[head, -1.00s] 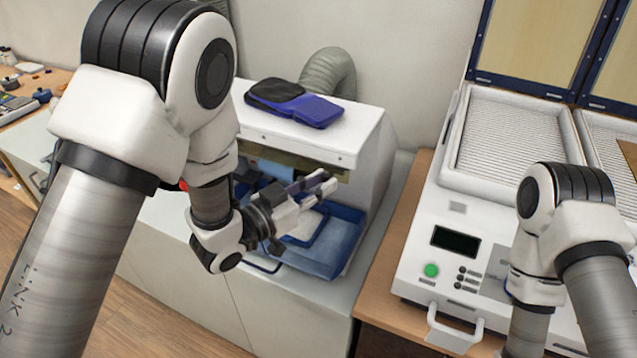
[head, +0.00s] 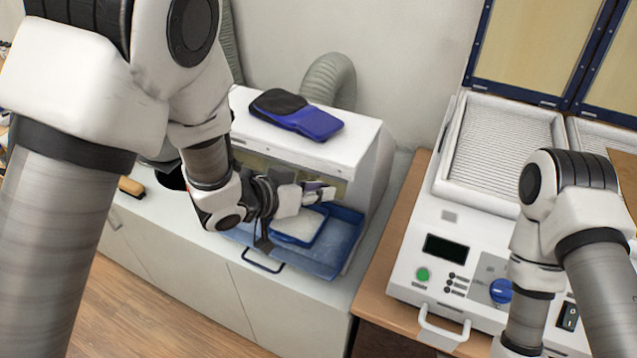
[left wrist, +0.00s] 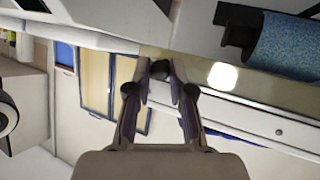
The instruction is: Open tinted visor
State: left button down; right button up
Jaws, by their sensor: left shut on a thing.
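The tinted visor (head: 256,163) is a yellowish see-through strip below the top edge of the white cabinet (head: 300,152), partly hidden by my left wrist and gripper. It also shows in the left wrist view as a pale amber band (left wrist: 208,72). My left gripper (head: 326,192) is at the cabinet's front, by the visor. In the left wrist view its fingers (left wrist: 161,70) are shut around a small dark knob at the visor. My right arm shows at the right, but its gripper is out of view.
A blue tray (head: 345,240) sticks out below the visor. A blue-black item (head: 298,115) lies on top of the cabinet, and a grey hose (head: 330,80) rises behind it. A white machine (head: 440,225) stands on the right table.

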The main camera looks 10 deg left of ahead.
aim_at(322, 167)
pick_arm(q)
jog(key=shift+w+d+r+n+g+y, duration=0.1)
jog(key=shift+w+r+n+g+y, duration=0.5)
jog(key=shift+g, duration=1.35)
jog(key=shift+d+r+n+g+y, duration=0.1)
jog(key=shift+r+n+g+y, duration=0.25)
jog(key=shift+r+g+y, duration=1.1)
jog(key=shift+w+d+r+n+g+y, duration=0.1)
jog(key=shift+w+r+n+g+y, duration=0.25)
jog(key=shift+g, duration=2.05)
jog(key=shift+f, duration=0.15)
jog(key=c, duration=1)
grip_release()
jog(key=shift+c, duration=0.2)
jog(key=v, duration=1.2)
jog(key=shift+w, duration=0.2)
